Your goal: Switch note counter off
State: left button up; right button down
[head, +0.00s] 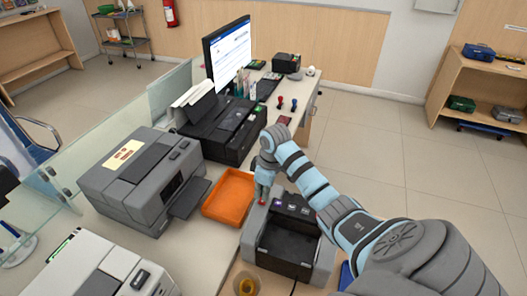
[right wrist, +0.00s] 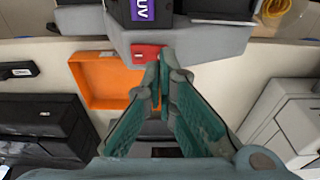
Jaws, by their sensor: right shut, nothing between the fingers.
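The note counter (head: 250,236) is a grey machine with a dark hopper at the front right of the counter. In the right wrist view its grey body (right wrist: 210,45) shows at the top, with a purple "UV" label and a red switch (right wrist: 140,53) on its side. My right gripper (head: 262,196) is shut and empty, pointing down at the side of the note counter. In the right wrist view its fingertips (right wrist: 165,62) are right by the red switch and partly cover it. I cannot tell whether they touch it. My left gripper is not in view.
An orange tray (head: 207,211) lies left of the note counter. A grey printer (head: 122,192) and a black machine (head: 228,148) stand beyond it. Another pale machine (head: 88,270) is at the front left. A yellow roll (head: 246,285) sits near the front edge.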

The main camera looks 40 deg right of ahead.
aim_at(262, 202)
jog(key=shift+w, duration=0.1)
dwell(0.4)
jog(key=shift+f+b, duration=0.4)
jog(key=shift+f, duration=0.65)
dwell(0.4)
notch_tip(262, 202, up, 3)
jog(key=shift+f+p, duration=0.1)
jog(key=shift+p, duration=1.1)
jog(key=shift+r, duration=0.3)
jog(key=shift+r+b, duration=0.3)
jog(key=shift+r, duration=1.5)
